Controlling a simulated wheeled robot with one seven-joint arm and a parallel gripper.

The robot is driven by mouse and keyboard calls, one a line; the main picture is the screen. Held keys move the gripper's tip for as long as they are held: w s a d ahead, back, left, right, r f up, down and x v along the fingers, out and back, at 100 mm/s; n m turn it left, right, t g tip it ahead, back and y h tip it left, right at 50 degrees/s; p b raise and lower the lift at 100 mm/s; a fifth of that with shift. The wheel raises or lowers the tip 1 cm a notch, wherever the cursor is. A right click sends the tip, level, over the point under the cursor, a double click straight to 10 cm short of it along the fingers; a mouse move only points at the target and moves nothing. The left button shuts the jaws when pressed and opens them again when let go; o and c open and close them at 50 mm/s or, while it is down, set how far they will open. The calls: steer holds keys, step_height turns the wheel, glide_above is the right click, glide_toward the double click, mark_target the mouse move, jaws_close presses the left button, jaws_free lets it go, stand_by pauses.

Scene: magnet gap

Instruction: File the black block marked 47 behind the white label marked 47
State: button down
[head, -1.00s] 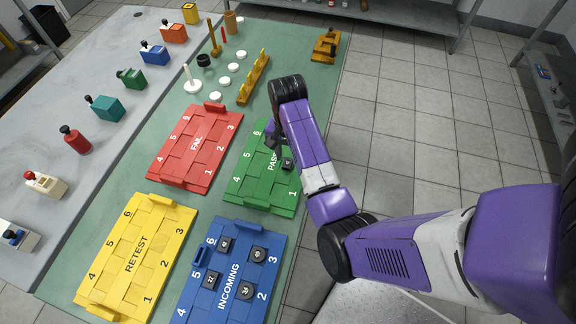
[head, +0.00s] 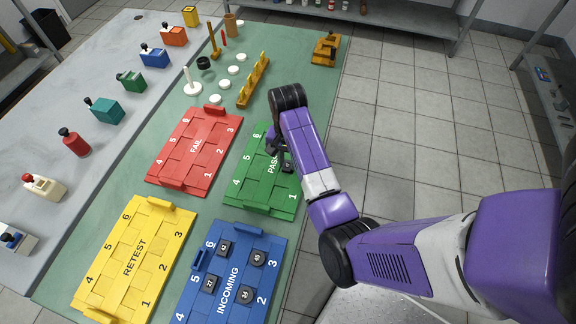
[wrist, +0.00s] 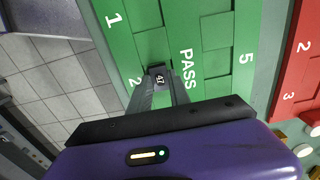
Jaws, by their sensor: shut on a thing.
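The black block marked 47 (wrist: 160,80) is between my gripper's fingers in the wrist view, at the green PASS tray (wrist: 215,55). My gripper (wrist: 161,88) is shut on it, with the fingers at its sides. In the head view the block (head: 287,167) shows dark on the green tray (head: 262,194), near its right edge, below my gripper (head: 281,160). I cannot tell whether the block still touches the tray. I cannot make out a white label marked 47; the tray's legible white markings are single digits and PASS.
The blue INCOMING tray (head: 218,310) holds several black numbered blocks. The red FAIL tray (head: 180,160) and yellow RETEST tray (head: 118,285) look empty. A yellow rack (head: 254,82), white discs and pegs stand farther back. Floor lies to the right of the green table top.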

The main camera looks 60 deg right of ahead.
mark_target(288, 165)
steer(key=shift+r+p, duration=2.5)
steer(key=shift+p, duration=0.05)
steer(key=shift+f, duration=0.1)
